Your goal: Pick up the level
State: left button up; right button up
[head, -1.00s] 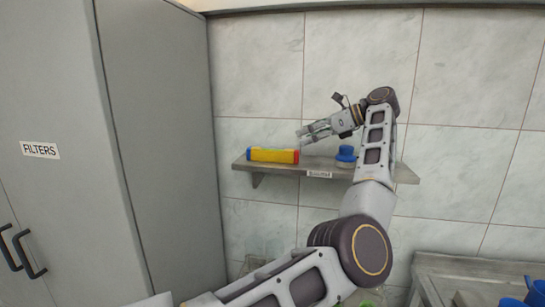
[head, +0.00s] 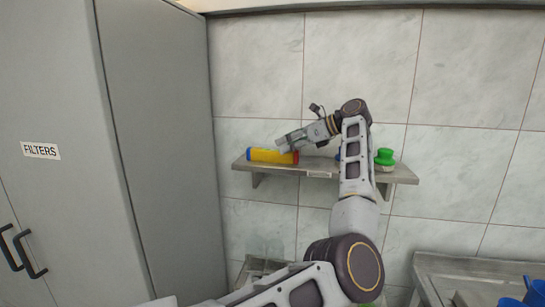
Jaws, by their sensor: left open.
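The level (head: 268,156) is a yellow bar with a blue left end and a red right end. It lies lengthwise on the left part of the wall shelf (head: 404,175). My left gripper (head: 283,145) is open at the level's right end, with its fingers pointing left and slightly down. The fingers overlap the top of the level near the red end in the head view; I cannot tell whether they touch it. My right gripper is not in view.
A green-topped item (head: 384,158) stands on the shelf's right part, and a blue item is mostly hidden behind my arm. A grey cabinet (head: 165,130) labelled FILTERS fills the left. A metal counter (head: 470,268) with blue items is at lower right.

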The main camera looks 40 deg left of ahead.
aim_at(274, 149)
pick_arm(q)
jog(key=shift+p+x, duration=0.7)
jog(key=shift+x, duration=1.9)
jog(key=shift+w+d+f, duration=0.1)
jog(key=shift+f, duration=0.05)
grip_shut()
notch_tip(274, 149, up, 10)
jog(key=b, duration=0.1)
